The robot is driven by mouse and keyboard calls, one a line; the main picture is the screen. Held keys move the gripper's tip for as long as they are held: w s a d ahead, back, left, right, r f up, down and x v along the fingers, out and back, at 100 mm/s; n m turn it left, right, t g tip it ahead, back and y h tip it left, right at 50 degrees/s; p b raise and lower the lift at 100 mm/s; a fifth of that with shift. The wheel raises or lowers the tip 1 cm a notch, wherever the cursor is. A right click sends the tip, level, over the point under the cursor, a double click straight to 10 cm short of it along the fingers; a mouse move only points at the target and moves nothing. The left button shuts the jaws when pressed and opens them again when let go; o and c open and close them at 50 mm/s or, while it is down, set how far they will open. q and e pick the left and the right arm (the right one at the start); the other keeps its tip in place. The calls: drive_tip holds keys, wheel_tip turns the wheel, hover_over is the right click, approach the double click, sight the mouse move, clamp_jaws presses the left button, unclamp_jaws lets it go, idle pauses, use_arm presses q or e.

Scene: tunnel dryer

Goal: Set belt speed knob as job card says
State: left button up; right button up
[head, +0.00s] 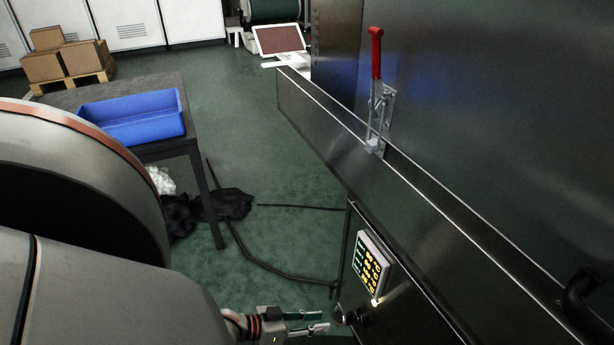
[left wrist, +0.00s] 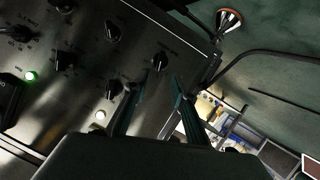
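My left gripper (head: 305,322) reaches in at the bottom of the head view, beside the dryer's control panel. In the left wrist view its two fingers (left wrist: 160,80) are apart with nothing between them. A black knob (left wrist: 160,62) on the steel panel (left wrist: 85,80) lies just beyond the fingertips, roughly in line with the gap; contact is not visible. Its label is too small to read. Several other black knobs, such as one at the top (left wrist: 112,31), share the panel. I cannot pick out a readable job card. My right gripper is not in view.
A lit yellow-and-green display (head: 372,265) sits on the dryer's side. A red-handled clamp (head: 376,60) stands above the steel rail. A blue bin (head: 130,117) rests on a dark table (head: 180,90). Dark cables and cloth (head: 225,203) lie on the green floor. Green floor is open beyond.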

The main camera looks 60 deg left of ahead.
use_arm(q)
drive_tip(key=shift+v, duration=1.55)
